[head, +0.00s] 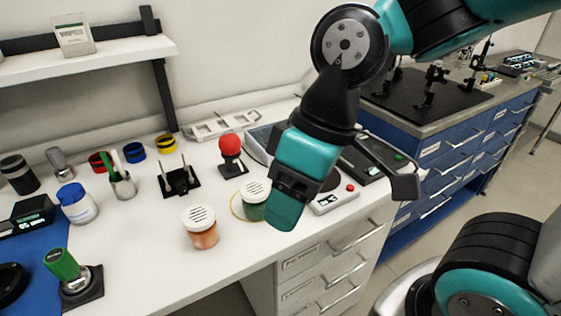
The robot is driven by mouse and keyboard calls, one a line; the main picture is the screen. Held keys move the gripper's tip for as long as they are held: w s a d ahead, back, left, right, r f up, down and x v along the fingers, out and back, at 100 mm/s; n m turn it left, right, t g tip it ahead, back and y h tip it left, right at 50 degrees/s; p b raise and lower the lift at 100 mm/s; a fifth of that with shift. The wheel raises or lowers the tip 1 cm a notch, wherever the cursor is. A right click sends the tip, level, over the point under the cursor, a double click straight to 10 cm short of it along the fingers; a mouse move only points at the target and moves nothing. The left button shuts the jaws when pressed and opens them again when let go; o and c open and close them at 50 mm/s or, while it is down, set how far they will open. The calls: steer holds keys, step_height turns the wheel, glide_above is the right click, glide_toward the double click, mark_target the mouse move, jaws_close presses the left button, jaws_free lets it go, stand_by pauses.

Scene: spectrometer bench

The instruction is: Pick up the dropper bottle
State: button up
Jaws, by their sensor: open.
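I cannot make out a dropper bottle for certain in the head view; part of the bench is hidden behind my arm. My gripper (287,192) is at the lower end of my teal and black arm, above the right part of the white bench. Its fingertips do not show clearly, and I see nothing held in it. It appears just right of a green jar with a slotted white lid (255,201), covering part of the view there. An orange jar with a similar lid (201,228) stands farther left, apart from the gripper.
A red ball on a black stand (230,146) and a black holder with upright posts (178,181) stand behind the jars. The bench front left of the orange jar is clear.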

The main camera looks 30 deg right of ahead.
steer(key=w+d+r+n+h+p, duration=0.1)
steer(key=w+d+r+p, duration=0.4)
steer(key=w, duration=0.5)
steer(key=w+d+r+n+h+p, duration=0.1)
steer(key=w+d+p, duration=0.2)
steer(key=w+d, duration=0.35)
steer(key=w+d+r+n+h+p, duration=0.1)
steer(key=w+d+h+p, duration=0.15)
steer(key=d, duration=0.65)
steer(key=shift+n+y, duration=0.3)
steer(key=shift+y, duration=0.05)
steer(key=f+p, duration=0.1)
steer(key=f, duration=0.3)
steer(key=w+f+p, duration=0.1)
steer(key=f, duration=0.3)
steer(key=f+p, duration=0.1)
steer(key=f, duration=0.2)
steer(key=shift+w+d+f, duration=0.15)
steer(key=shift+d+f, duration=0.15)
steer(key=shift+f, duration=0.1)
steer(key=shift+w+a+f+p, duration=0.15)
steer(key=shift+f+p, duration=0.5)
steer(key=shift+f, duration=0.85)
steer(key=shift+w+a+f+p, duration=0.15)
steer(key=shift+f+p, duration=0.5)
steer(key=shift+f, duration=0.8)
jaws_close()
